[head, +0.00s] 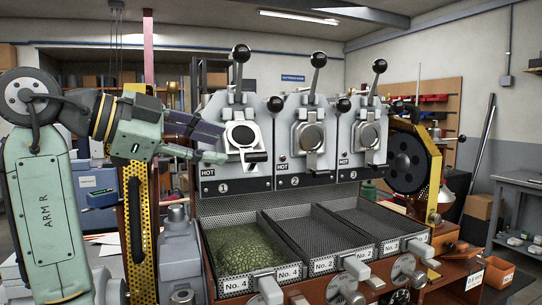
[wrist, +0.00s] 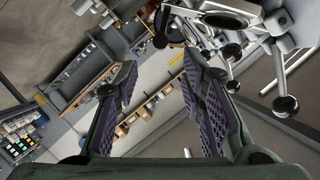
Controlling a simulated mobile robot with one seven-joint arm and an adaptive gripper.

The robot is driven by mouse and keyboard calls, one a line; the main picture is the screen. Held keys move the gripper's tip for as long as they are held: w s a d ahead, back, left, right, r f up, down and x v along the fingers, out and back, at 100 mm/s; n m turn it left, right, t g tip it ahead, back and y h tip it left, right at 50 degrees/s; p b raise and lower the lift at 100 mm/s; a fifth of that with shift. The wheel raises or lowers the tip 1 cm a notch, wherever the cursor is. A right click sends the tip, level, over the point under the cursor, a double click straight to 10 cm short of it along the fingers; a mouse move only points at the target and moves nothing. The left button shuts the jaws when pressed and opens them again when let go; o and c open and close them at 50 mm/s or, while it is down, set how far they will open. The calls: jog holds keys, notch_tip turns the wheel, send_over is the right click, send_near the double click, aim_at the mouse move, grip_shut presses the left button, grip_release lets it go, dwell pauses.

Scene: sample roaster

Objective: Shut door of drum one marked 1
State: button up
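Drum one (head: 222,172), marked 1, is the leftmost of three grey drum fronts in the head view. Its door (head: 256,158) appears open: a pale ring with a dark round middle (head: 241,135) shows, with a bright plate jutting below it. A lever with a black ball (head: 241,53) stands above. My gripper (head: 223,145) is open and empty, just left of drum one's face, fingers pointing right toward it. In the wrist view my gripper (wrist: 160,68) has its two purple-padded fingers wide apart, with nothing between them. Part of a drum front with a round rim (wrist: 222,14) shows at upper right.
Drums two (head: 296,181) and three (head: 345,175) stand to the right with round doors that look shut. Black-balled levers stick up and out. Below are trays, the left one (head: 290,274) holding green beans. A yellow perforated post (head: 135,215) stands left.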

aim_at(250, 153)
jog(key=p+x, duration=0.2)
jog(key=x, duration=0.8)
jog(key=shift+w+d, duration=0.15)
grip_shut()
dwell(0.5)
